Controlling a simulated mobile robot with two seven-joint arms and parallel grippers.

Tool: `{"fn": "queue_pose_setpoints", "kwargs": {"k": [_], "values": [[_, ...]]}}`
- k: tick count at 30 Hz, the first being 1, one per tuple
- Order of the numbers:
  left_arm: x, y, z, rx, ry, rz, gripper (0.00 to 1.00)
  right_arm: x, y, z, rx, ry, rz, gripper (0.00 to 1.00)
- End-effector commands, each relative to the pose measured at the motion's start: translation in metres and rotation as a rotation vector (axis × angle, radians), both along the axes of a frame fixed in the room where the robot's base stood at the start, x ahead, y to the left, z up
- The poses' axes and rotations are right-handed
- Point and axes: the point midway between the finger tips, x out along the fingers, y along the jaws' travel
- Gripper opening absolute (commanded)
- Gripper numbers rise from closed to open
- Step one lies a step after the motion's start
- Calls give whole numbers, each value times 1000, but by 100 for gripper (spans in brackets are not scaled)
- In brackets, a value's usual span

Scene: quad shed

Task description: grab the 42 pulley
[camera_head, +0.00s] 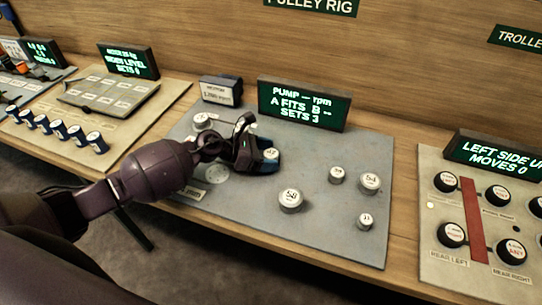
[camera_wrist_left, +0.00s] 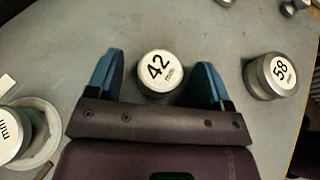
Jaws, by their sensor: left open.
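The 42 pulley (camera_wrist_left: 160,72) is a small silver cylinder with a white top marked 42. In the left wrist view it stands between the two blue fingertips of my open left gripper (camera_wrist_left: 160,78), with a gap on each side. In the head view the 42 pulley (camera_head: 270,154) shows its pale top beside my left gripper (camera_head: 262,158), whose fingers hide much of it. The 58 pulley (camera_wrist_left: 272,76) stands to the right of the gripper, apart from it; it also shows in the head view (camera_head: 291,198). My right gripper is not in view.
More pulleys stand on the grey board (camera_head: 330,235): one marked 54 (camera_head: 370,183), two small ones (camera_head: 337,174) (camera_head: 366,221) and one at the back left (camera_head: 203,121). A pump display (camera_head: 303,103) stands behind. A knob panel (camera_head: 470,225) lies right.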

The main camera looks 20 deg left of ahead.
Motion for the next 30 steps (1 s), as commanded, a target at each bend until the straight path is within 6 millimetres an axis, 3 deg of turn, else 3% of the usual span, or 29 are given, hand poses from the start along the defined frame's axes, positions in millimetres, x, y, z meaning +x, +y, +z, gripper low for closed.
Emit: {"fn": "queue_pose_setpoints", "kwargs": {"k": [7, 18, 26, 30], "values": [[1, -1, -1, 0, 0, 1, 74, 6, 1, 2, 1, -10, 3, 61], [1, -1, 0, 0, 0, 1, 19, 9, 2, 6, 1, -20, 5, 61], [2, 0, 2, -1, -1, 1, 19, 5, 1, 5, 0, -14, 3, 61], [6, 3, 14, 0, -4, 2, 19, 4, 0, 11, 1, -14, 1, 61]]}}
